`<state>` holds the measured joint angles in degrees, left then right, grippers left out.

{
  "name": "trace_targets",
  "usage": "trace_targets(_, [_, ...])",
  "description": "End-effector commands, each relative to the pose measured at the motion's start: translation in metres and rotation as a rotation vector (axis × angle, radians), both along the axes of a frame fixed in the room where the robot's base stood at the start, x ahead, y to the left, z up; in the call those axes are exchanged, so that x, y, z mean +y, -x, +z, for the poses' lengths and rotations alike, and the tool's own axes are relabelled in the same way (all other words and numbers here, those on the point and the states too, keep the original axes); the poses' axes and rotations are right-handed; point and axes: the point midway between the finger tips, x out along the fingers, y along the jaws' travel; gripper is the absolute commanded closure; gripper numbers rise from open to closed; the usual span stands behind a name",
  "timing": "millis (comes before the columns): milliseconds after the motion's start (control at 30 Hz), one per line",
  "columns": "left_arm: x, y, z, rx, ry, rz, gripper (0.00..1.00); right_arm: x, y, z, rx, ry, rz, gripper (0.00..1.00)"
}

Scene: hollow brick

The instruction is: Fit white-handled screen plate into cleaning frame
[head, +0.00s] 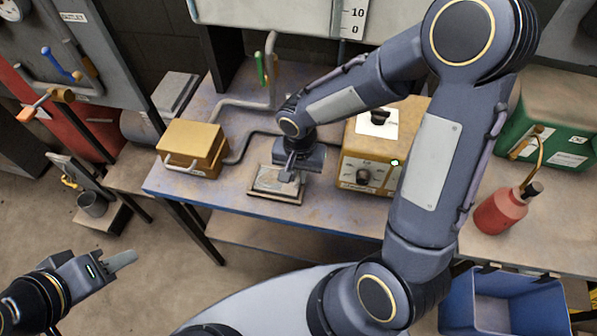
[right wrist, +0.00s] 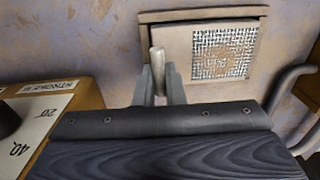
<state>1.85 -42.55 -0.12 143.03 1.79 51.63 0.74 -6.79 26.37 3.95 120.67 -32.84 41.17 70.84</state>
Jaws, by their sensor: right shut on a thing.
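The screen plate (right wrist: 222,55) is pale with a dark mesh patch; it also shows in the head view (head: 266,181). It lies over the brown cleaning frame (right wrist: 200,14), which also shows on the bench in the head view (head: 274,197). I cannot tell whether the plate is seated inside or resting on the rim. My right gripper (right wrist: 158,88), also in the head view (head: 288,174), is shut on the plate's white handle (right wrist: 157,62). My left gripper (head: 122,260) is off the bench at lower left, apart from everything; its finger gap is unclear.
A yellow box with a wire handle (head: 192,148) stands left of the frame, and a yellow control box (head: 362,172) right of it. Grey pipes (head: 240,105) run behind. A red bottle (head: 499,211) and a blue bin (head: 505,304) are at right. The bench front edge is close to the frame.

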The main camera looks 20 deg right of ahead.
Motion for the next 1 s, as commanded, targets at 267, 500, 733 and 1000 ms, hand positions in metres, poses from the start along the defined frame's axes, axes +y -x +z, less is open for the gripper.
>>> trace_targets(267, [0.0, 0.0, -0.006, 0.0, 0.0, 0.0, 0.64, 0.0, 0.0, -0.005, -0.001, 0.0, 0.0, 1.0])
trace_targets(500, [0.0, 0.0, -0.005, 0.0, 0.0, 0.0, 0.64, 0.0, 0.0, -0.004, -0.001, -0.001, 0.0, 0.65])
trace_targets(733, [0.0, 0.0, -0.005, 0.0, 0.0, 0.0, 0.64, 0.0, 0.0, -0.004, 0.0, 0.0, 0.0, 0.65])
trace_targets(1000, [0.0, 0.0, -0.003, 0.0, 0.0, 0.0, 0.64, 0.0, -0.001, 0.029, -0.006, -0.002, -0.001, 0.65])
